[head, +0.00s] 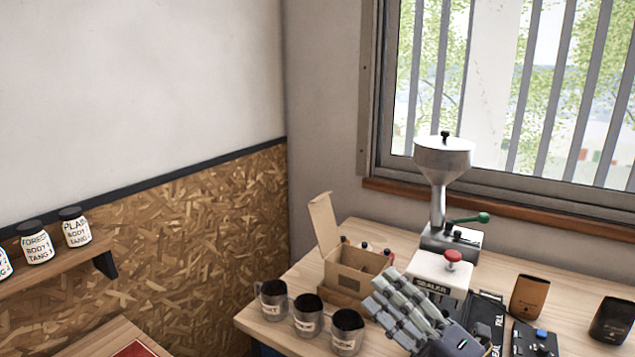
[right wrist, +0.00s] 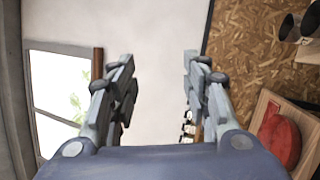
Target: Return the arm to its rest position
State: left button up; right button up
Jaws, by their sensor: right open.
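My right gripper (head: 392,302) is raised in front of the wooden table (head: 300,268) at the lower middle of the head view. In the right wrist view its two fingers (right wrist: 158,75) stand wide apart with nothing between them. Beyond them are the pale wall and part of the window. In the head view the gripper covers part of the table near the sealer (head: 440,270). My left gripper is not in either view.
Three dark-topped cups (head: 309,322) stand along the table's front edge, left of the gripper. Behind them is an open cardboard box (head: 345,275). A grinder with a hopper (head: 443,160) stands at the back. Jars (head: 75,228) sit on a left shelf.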

jog(key=s+d+f+m+h, duration=0.3)
jog(key=d+f+m+h, duration=1.15)
jog(key=m, duration=0.65)
jog(key=s+a+f+m+g, duration=0.25)
jog(key=s+f+g, duration=0.35)
jog(key=s+f, duration=0.5)
jog(key=s+a+f+m+g, duration=0.25)
jog(key=s+f+g, duration=0.5)
jog(key=s, duration=0.55)
jog(key=s+f+x, duration=0.1)
jog(key=s+x, duration=0.2)
jog(key=x, duration=0.9)
jog(key=s+x, duration=0.3)
jog(key=x, duration=1)
jog(key=s+d+f+g, duration=0.1)
jog(key=s+d+f, duration=0.2)
jog(key=s+f, duration=1.4)
jog(key=shift+s+f+n+g, duration=0.25)
jog(key=shift+s+n+g, duration=0.05)
jog(key=shift+g, duration=0.05)
